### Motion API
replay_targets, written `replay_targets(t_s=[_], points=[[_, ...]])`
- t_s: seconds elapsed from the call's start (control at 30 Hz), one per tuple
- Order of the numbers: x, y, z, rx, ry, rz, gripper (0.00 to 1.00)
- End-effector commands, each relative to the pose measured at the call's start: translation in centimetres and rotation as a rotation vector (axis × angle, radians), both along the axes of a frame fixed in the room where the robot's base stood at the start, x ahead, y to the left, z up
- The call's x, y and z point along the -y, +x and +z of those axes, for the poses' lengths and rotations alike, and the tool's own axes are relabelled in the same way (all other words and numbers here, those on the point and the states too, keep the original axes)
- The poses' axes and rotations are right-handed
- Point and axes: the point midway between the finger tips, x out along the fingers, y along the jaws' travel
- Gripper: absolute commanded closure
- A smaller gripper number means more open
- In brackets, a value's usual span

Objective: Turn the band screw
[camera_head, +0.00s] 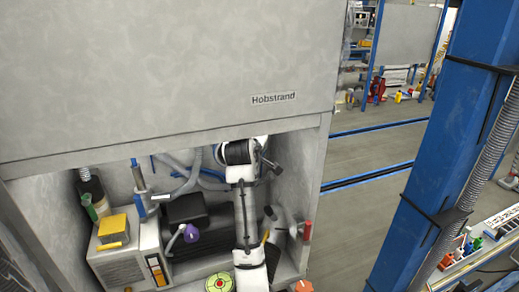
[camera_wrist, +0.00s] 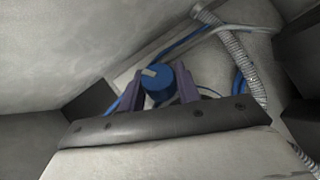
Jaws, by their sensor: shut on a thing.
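In the wrist view, a blue round piece (camera_wrist: 155,85) with a pale bar across its face appears to be the band screw. It stands between the two dark purple-grey fingers of my gripper (camera_wrist: 158,92), which are shut on it from both sides. It lies close to a pale mount and the cabinet wall. How far it is turned cannot be told. In the head view, my arm reaches into the open bay of the grey Hobstrand cabinet (camera_head: 182,70). The fingers and the band screw are hidden there behind my wrist.
A ribbed grey hose (camera_wrist: 235,50) and blue cables (camera_wrist: 185,42) run close to the fingers. In the bay stand a beige box (camera_head: 128,262) with a yellow block (camera_head: 112,226), a black unit (camera_head: 187,208) and a red handle (camera_head: 307,230). A blue post (camera_head: 455,130) stands at right.

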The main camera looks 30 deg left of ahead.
Motion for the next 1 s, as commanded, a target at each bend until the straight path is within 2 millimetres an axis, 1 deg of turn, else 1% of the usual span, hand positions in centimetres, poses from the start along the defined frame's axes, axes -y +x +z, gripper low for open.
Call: replay_targets(t_s=[0.2,0.4,0.97,1.0], points=[[0.02,0.06,0.05,-0.124,0.026,0.0,0.9],[-0.01,0.03,-0.01,-0.188,0.039,0.0,0.9],[0.0,0.04,-0.08,-0.214,0.044,-0.001,0.9],[0.0,0.04,-0.07,-0.214,0.044,-0.001,0.62]])
